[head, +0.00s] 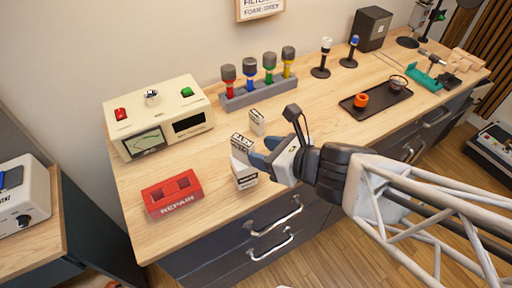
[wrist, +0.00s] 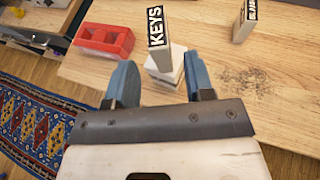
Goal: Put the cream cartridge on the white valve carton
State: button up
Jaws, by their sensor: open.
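A cream cartridge labelled KEYS (head: 241,142) appears to stand upright on the white carton (head: 245,181), near the front of the bench. In the wrist view the cartridge (wrist: 158,42) rises from the pale top of the carton (wrist: 153,69), which is partly hidden behind it. My gripper (head: 262,153) is open, just right of the stack. In the wrist view its blue fingers (wrist: 160,85) are spread, with the stack showing beyond and between them. I see no finger clearly touching the cartridge. A second cream box with a dark label (head: 257,122) stands apart, farther back.
A red REPAIR tray (head: 172,194) lies left of the stack. A cream tester (head: 160,118) and a grey rack of coloured tools (head: 258,91) stand behind. A dark tray (head: 376,101) is to the right. Bare wood lies right of the second box.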

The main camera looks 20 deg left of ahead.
jog(key=shift+v, duration=2.55)
jog(key=d+r+n+g+h, duration=0.1)
jog(key=d+r+n+h, duration=0.1)
jog(key=d+n+h, duration=0.4)
jog(key=s+d+r+n+g+h, duration=0.1)
jog(key=d+r+n+h, duration=0.2)
jog(key=d+n, duration=1.3)
jog(key=h, duration=0.3)
jog(key=shift+d+r+g+h, duration=0.2)
jog(key=shift+d+g+h, duration=0.1)
jog(key=shift+g+h, duration=0.1)
